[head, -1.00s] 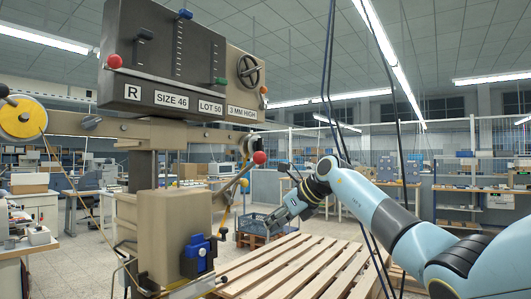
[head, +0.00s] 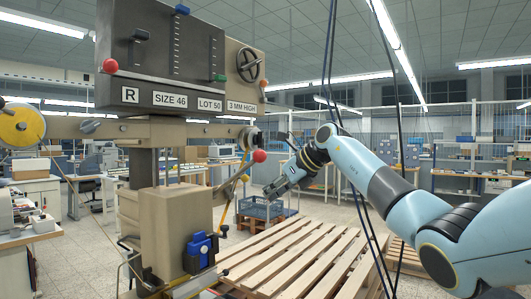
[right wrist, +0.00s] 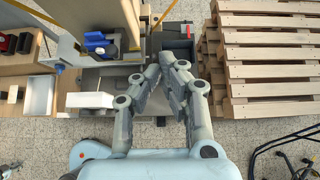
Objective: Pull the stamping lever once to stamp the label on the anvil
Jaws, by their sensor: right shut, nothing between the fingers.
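The stamping press (head: 170,60) stands at the left in the head view, with a dark head labelled R, SIZE 46, LOT 50 and 3 MM HIGH. A lever with a red ball knob (head: 259,156) sticks out at its right side. My right gripper (head: 268,193) is shut and empty, below and slightly right of the knob in the picture, with a visible gap to it. In the right wrist view my gripper's fingers (right wrist: 160,68) point forward near the press. I cannot make out the anvil surface or a label on it. My left gripper is not in view.
A wooden pallet (head: 300,255) lies right of the press; stacked pallets (right wrist: 270,60) show in the right wrist view. A blue crate (head: 260,208) stands behind the gripper. A blue clamp-like part (head: 200,250) sits on the beige lower block (head: 185,225). Dark cables hang before my right arm.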

